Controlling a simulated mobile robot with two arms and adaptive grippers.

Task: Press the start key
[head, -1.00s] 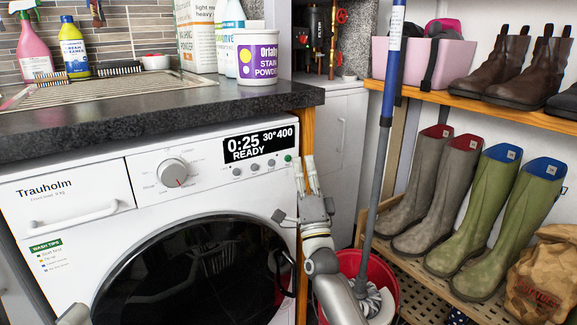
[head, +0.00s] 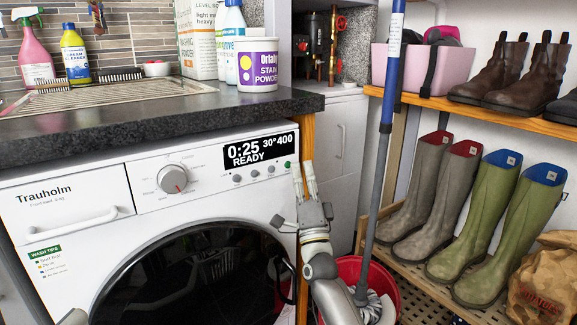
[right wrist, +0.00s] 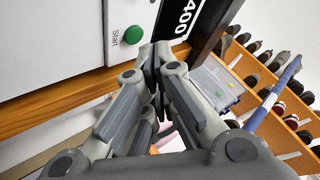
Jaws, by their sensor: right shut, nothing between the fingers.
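The start key (head: 288,165) is a small green round button at the right end of the washing machine's (head: 165,185) control panel. In the right wrist view the green key (right wrist: 133,34) sits on the white panel beside the word "Start". My right gripper (head: 303,165) is shut and empty, with its fingers pointing up just right of the key in the head view. In the right wrist view its closed fingertips (right wrist: 155,56) are close to the key, below and right of it, and do not cover it. I cannot tell whether they touch the panel. My left gripper is not in view.
The display (head: 257,152) reads 0:25 READY. A dark worktop (head: 150,122) overhangs the panel, with a stain powder tub (head: 258,66) near its corner. A blue-and-grey mop handle (head: 385,125) stands in a red bucket (head: 349,268) right of my arm.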

